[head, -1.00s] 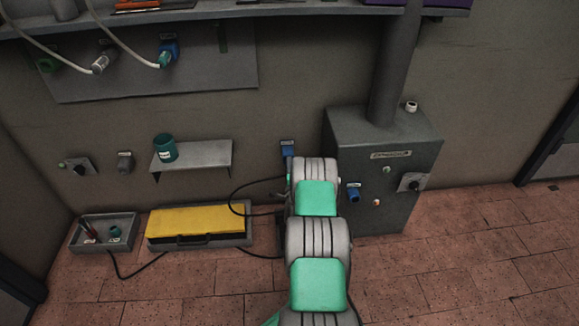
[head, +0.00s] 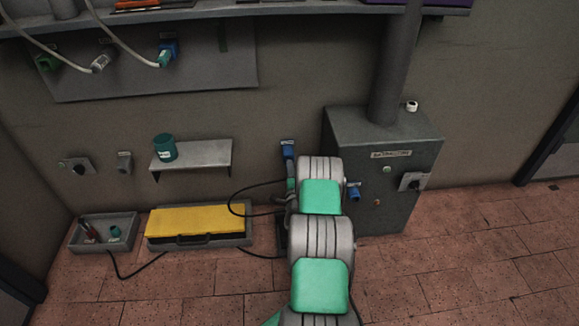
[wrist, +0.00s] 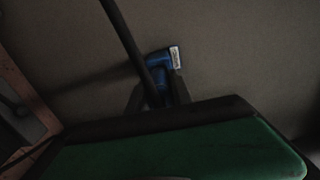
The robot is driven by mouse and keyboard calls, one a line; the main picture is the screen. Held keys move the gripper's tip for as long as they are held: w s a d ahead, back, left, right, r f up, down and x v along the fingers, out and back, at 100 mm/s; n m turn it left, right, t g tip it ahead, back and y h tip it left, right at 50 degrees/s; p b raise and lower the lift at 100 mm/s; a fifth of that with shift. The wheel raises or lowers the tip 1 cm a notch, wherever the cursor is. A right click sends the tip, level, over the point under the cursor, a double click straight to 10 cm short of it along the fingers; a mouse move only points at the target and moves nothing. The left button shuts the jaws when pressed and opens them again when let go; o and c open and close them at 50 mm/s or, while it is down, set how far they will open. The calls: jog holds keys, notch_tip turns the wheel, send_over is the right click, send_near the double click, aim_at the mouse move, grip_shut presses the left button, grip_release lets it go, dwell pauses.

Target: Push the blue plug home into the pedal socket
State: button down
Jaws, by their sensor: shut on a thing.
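The blue pedal socket (head: 288,150) is on the wall just left of the grey cabinet. In the wrist view a blue socket body (wrist: 157,62) with a white label shows just beyond my fingertips. My gripper (wrist: 157,88) is shut on the blue plug (wrist: 155,98), which shows only in part between the dark fingers. A black cable crosses in front of it. The plug is at or against the socket's lower end; how deep it sits I cannot tell. In the head view my arm partly hides the gripper.
A pedal with a yellow top (head: 197,219) lies on the floor by the wall. A shelf (head: 192,155) holds a teal cup (head: 165,148). The grey cabinet (head: 385,150) stands close to the right of my arm, with another blue socket (head: 354,193) on it. A tray (head: 104,232) lies far left.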

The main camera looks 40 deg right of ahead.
jog(key=shift+b+v, duration=1.2)
jog(key=shift+v, duration=0.35)
jog(key=shift+s+a, duration=0.15)
jog(key=shift+s, duration=0.05)
